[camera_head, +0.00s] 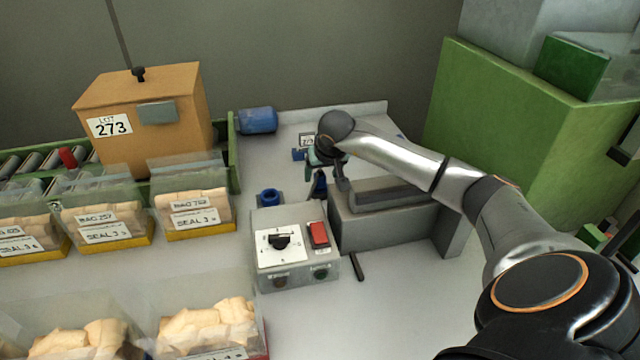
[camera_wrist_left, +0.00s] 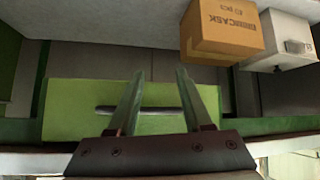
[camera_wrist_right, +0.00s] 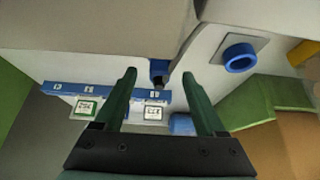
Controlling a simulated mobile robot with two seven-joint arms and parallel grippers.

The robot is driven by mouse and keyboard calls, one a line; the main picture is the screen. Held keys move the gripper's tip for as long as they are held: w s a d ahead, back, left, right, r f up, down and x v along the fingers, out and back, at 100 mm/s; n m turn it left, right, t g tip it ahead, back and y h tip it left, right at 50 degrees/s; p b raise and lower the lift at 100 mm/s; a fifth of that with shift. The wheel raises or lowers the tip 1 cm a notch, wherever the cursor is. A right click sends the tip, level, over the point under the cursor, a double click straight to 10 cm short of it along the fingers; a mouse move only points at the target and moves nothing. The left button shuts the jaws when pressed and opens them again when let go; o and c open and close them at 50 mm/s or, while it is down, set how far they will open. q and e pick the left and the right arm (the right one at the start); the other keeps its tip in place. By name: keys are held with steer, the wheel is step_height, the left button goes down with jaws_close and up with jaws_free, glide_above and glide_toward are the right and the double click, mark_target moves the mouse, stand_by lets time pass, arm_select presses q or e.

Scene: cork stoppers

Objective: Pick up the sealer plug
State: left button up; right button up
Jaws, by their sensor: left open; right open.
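The sealer plug appears to be the small blue piece with a dark tip (camera_wrist_right: 158,70) at the edge of a grey box in the right wrist view. It lines up between the fingertips of my right gripper (camera_wrist_right: 161,76), which is open; contact cannot be told. In the head view a blue piece (camera_head: 318,186), likely the plug, shows just below my right gripper (camera_head: 322,160), beside the grey sealer (camera_head: 385,222). The hand and forearm partly cover that area. My left gripper (camera_wrist_left: 160,73) is open and empty, facing a green panel with a handle (camera_wrist_left: 140,110).
A blue ring socket (camera_head: 269,197) stands left of the plug. A control box (camera_head: 292,272) with a dial and red switch is in front. Bags of corks (camera_head: 195,212) stand left. A blue labelled strip (camera_wrist_right: 70,88) lies beyond the right fingers.

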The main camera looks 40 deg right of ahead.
mark_target(320, 184)
steer(key=shift+x, duration=1.45)
jaws_close()
